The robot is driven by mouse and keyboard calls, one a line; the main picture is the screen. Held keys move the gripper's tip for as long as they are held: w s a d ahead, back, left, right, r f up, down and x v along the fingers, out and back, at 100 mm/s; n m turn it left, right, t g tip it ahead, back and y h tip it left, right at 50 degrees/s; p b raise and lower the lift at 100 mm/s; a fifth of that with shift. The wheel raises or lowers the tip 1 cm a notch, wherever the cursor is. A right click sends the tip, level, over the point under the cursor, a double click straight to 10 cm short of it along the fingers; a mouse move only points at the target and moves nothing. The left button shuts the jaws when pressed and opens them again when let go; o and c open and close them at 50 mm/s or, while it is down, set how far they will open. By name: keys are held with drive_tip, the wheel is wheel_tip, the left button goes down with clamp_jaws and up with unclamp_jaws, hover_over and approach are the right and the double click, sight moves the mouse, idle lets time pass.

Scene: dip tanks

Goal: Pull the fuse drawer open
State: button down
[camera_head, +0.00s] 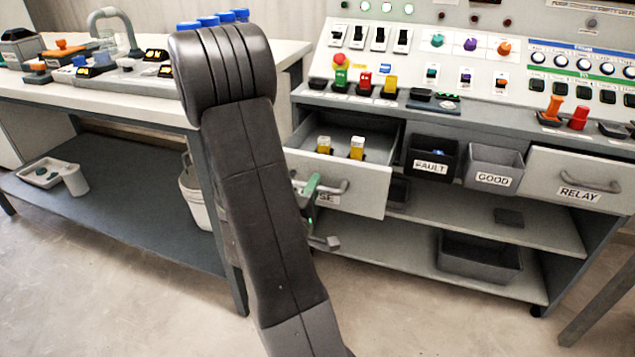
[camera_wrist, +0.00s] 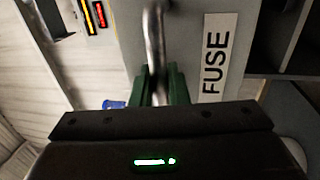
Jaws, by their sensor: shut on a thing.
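The fuse drawer (camera_head: 362,187) stands pulled out from the bench, and its inside is visible. Two yellow-and-white fuses (camera_head: 357,148) stand in it. Its FUSE label (camera_wrist: 216,58) is readable in the wrist view; my arm hides part of it in the head view. The metal handle (camera_wrist: 154,35) runs between the green fingers of my gripper (camera_wrist: 160,86). The fingers are shut on the handle. In the head view my gripper (camera_head: 311,190) is at the left part of the drawer front, partly hidden by my arm.
The FAULT bin (camera_head: 433,152), GOOD bin (camera_head: 493,167) and closed RELAY drawer (camera_head: 570,182) are to the right. A table (camera_head: 150,108) with a shelf below stands at left. A dark bin (camera_head: 478,262) sits on the bench's lower shelf. Floor in front is clear.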

idle(0.3)
drive_tip(key=c, duration=1.5)
unclamp_jaws()
drive_tip(key=shift+s, duration=0.15)
drive_tip(key=v, duration=1.3)
drive_tip(key=shift+s+a, duration=0.15)
drive_tip(key=shift+s, duration=0.2)
drive_tip(key=shift+w, duration=0.1)
drive_tip(key=shift+x, duration=6.85)
